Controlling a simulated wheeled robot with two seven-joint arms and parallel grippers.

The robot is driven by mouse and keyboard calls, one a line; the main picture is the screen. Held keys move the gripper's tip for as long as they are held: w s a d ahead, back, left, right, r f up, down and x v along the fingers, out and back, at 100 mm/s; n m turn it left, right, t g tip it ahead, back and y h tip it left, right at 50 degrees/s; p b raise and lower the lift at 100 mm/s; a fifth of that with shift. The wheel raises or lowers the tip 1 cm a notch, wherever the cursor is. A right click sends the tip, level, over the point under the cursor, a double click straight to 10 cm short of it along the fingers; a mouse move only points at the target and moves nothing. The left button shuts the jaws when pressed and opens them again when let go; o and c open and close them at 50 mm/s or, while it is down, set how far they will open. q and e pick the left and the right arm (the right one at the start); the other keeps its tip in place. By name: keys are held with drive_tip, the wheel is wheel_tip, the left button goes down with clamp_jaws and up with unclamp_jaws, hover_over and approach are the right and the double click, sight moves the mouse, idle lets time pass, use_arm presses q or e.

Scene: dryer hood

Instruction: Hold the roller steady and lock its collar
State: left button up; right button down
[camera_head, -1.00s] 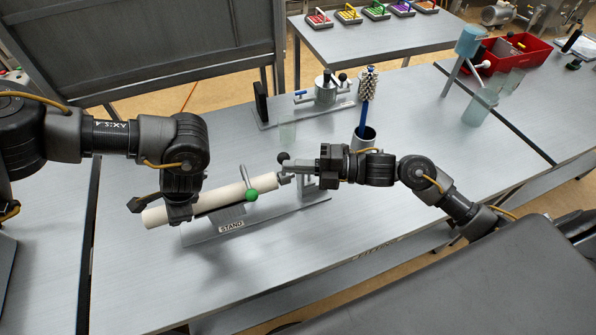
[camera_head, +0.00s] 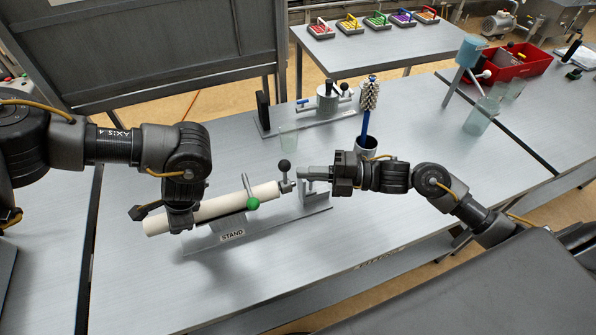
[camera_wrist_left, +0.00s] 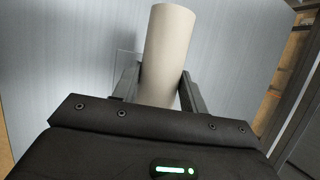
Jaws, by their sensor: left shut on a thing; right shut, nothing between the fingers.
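The pale roller (camera_head: 222,206) lies slanted along its grey stand (camera_head: 270,226), its right end higher in the head view. My left gripper (camera_head: 181,220) is shut around the roller near its left end. The roller also shows between the fingers in the left wrist view (camera_wrist_left: 167,55). At the roller's right end is the small metal collar (camera_head: 287,187) with a black ball lever (camera_head: 284,165) pointing up. My right gripper (camera_head: 300,173) is shut and empty, just right of the lever, seemingly apart from it. A green ball knob (camera_head: 253,204) sits at the roller's front side.
A blue-topped holder (camera_head: 470,50) and red bin (camera_head: 515,62) stand at the right. The front table area is clear.

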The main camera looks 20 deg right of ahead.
drive_tip(key=v, duration=0.7)
drive_tip(key=shift+s+r, duration=0.1)
use_arm(q)
drive_tip(key=o, duration=1.3)
drive_tip(key=shift+o, duration=0.2)
drive_tip(key=shift+r, duration=0.1)
drive_tip(key=v, duration=1.2)
drive_tip(key=shift+d, duration=0.1)
